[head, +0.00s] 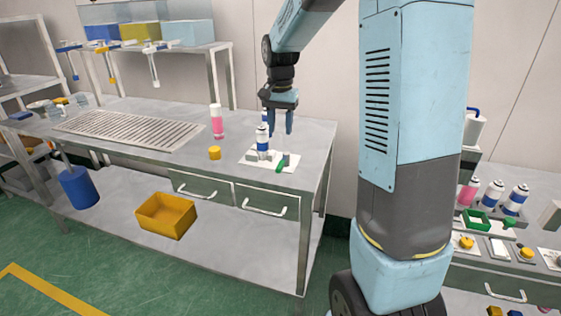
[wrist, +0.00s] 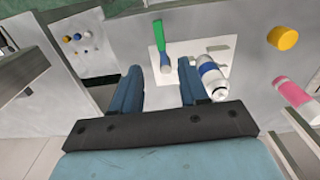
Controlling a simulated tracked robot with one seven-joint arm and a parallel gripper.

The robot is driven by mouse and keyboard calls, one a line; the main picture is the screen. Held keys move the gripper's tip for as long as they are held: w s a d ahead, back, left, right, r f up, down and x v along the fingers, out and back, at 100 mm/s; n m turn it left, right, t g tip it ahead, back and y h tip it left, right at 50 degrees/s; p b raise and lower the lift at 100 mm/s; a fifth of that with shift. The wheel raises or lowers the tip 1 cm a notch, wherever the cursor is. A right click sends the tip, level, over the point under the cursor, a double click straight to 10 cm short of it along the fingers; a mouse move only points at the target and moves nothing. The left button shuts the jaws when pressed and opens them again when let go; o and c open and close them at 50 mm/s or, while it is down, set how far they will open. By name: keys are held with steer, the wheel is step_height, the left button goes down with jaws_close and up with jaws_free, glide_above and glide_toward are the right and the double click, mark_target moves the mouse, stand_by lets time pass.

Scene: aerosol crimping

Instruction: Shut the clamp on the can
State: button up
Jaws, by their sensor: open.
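The can (head: 262,143), white with a blue band, stands upright on a white plate (head: 250,164) near the right end of the bench; it also shows in the wrist view (wrist: 213,78). The clamp's green handle (head: 282,164) lies low beside it, to the right; in the wrist view the green handle (wrist: 158,36) points away above the gap between my fingers. Grey clamp parts sit by the can; whether the jaws touch it I cannot tell. My gripper (head: 281,129) is open, pointing down and empty above the plate; in the wrist view its right finger is close to the can.
A pink-and-white can (head: 217,121) and a yellow cap (head: 214,153) stand left of the plate. A slotted grille (head: 130,129) covers the bench's left part. Another bench at the right holds more cans (head: 492,194). Bare bench lies right of the plate.

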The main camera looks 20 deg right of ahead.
mark_target(280, 164)
step_height(280, 164, down, 13)
steer(key=shift+r, duration=0.15)
stand_by(0.4)
steer(key=shift+c, duration=0.4)
jaws_close()
steer(key=shift+a, duration=0.1)
